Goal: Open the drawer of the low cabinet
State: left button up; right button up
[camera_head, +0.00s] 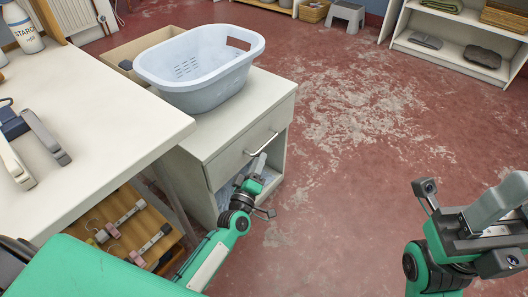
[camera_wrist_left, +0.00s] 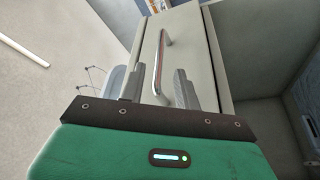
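The low cabinet (camera_head: 217,136) is off-white, with a drawer (camera_head: 236,162) at the top of its front that looks shut. A slim metal bar handle (camera_head: 264,144) crosses the drawer front and shows in the left wrist view (camera_wrist_left: 163,55). My left gripper (camera_head: 262,160) is at the drawer front, close to the handle. In the left wrist view its two grey fingers are apart, with the lower end of the handle between them; contact cannot be told. My right gripper (camera_head: 500,208) is at the right, away from the cabinet; its finger gap is unclear.
A pale blue laundry basket (camera_head: 200,80) stands on the cabinet. A white table (camera_head: 90,125) is at the left, above a wooden tray (camera_head: 160,218) with hangers. The worn red floor (camera_head: 340,150) before the drawer is clear. Shelves (camera_head: 455,50) stand at the far right.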

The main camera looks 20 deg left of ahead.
aim_at(263, 148)
pick_arm(q)
jog(key=shift+b+x, duration=0.5)
jog(key=shift+x, duration=2.15)
jog(key=shift+c, duration=0.3)
grip_shut()
